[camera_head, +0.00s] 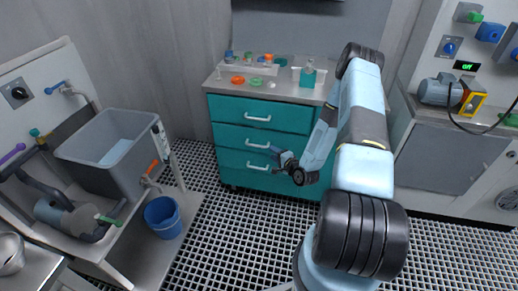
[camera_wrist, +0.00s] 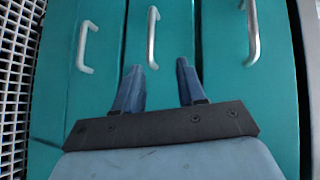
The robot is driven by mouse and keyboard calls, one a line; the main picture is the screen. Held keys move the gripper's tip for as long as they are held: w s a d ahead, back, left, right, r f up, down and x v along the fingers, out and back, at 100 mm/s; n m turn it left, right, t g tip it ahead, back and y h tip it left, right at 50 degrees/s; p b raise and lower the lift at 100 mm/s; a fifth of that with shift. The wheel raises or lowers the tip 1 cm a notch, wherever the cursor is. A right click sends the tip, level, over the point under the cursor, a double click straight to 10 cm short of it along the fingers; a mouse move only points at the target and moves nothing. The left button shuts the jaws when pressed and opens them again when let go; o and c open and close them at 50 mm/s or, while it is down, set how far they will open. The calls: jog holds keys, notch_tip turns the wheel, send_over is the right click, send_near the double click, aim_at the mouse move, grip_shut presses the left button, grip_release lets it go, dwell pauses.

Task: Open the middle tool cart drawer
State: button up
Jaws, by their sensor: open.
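A teal tool cart (camera_head: 227,132) has three drawers with light metal handles, all shut. The middle drawer's handle (camera_head: 257,144) is in the middle of its front. In the wrist view the drawer fronts run upright, and the middle handle (camera_wrist: 152,36) lies in the centre top. My gripper (camera_head: 276,152) is at the cart's front, right of the middle handle. In the wrist view my gripper (camera_wrist: 160,67) is open and empty, its two blue fingers apart. The handle's near end shows between the fingertips; I cannot tell the depth gap. The top handle (camera_wrist: 252,32) and bottom handle (camera_wrist: 86,46) show either side.
On the cart top are a tray (camera_head: 247,70), orange and green rings, and a teal bottle (camera_head: 308,74). A grey sink tub (camera_head: 112,150) and a blue bucket (camera_head: 163,217) stand left. A bench with a motor (camera_head: 440,90) stands right. The grated floor before the cart is clear.

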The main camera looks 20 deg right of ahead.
jog(key=w+a+f+m, duration=0.1)
jog(key=w+a+f, duration=0.1)
jog(key=w, duration=0.3)
jog(key=w+a+f+m+t, duration=0.1)
jog(key=w+a+f, duration=0.1)
jog(key=w, duration=0.4)
jog(key=shift+a+f, duration=0.2)
jog(key=shift+f, duration=0.1)
jog(key=shift+c, duration=0.5)
grip_shut()
